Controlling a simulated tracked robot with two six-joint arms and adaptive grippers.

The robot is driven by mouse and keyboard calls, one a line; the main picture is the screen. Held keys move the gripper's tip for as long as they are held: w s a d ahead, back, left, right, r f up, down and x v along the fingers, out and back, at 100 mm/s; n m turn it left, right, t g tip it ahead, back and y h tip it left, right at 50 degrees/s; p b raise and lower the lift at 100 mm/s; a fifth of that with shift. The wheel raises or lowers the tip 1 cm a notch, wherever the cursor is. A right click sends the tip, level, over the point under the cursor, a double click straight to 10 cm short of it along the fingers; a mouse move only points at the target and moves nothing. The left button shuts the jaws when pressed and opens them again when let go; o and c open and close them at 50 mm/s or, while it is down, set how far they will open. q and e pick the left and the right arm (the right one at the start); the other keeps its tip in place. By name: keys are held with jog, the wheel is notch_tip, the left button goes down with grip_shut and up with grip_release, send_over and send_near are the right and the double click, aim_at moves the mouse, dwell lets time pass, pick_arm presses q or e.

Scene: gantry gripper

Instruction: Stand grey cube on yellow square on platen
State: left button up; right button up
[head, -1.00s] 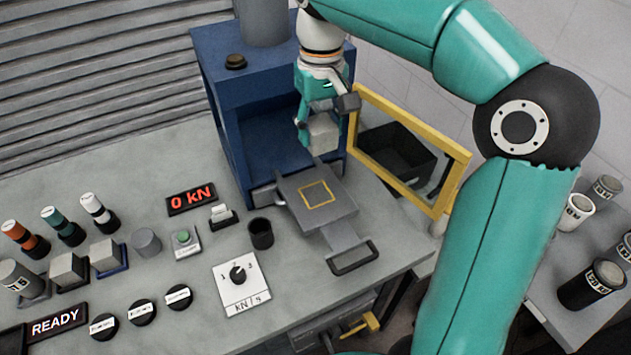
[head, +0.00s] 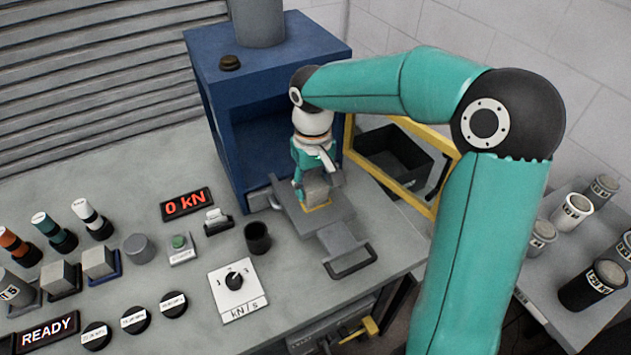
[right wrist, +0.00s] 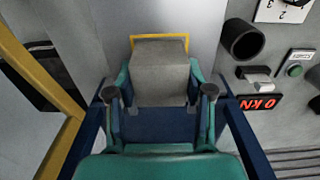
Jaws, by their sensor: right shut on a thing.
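The grey cube (head: 316,190) is between the fingers of my right gripper (head: 315,186), which is shut on it. In the head view the cube is over the yellow square (head: 318,207), whose near edge shows below it. In the right wrist view the cube (right wrist: 162,75) is between the two fingertips (right wrist: 160,93), with the yellow outline (right wrist: 160,37) beyond its far edge. I cannot tell whether the cube touches the platen (head: 300,219). The platen is pulled out in front of the blue press. My left gripper is not in view.
The blue press (head: 275,60) rises behind the platen. Its yellow-framed door (head: 383,172) stands open to the right, near my right arm. A black cup (head: 257,238) stands left of the platen. Other cubes (head: 60,280) and cylinders stand at the left.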

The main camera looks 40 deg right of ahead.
aim_at(313, 182)
jog(key=shift+f, duration=0.1)
jog(key=o, duration=1.4)
notch_tip(313, 182, up, 12)
jog(key=p, duration=0.1)
jog(key=shift+r, duration=0.2)
jog(key=shift+f, duration=0.1)
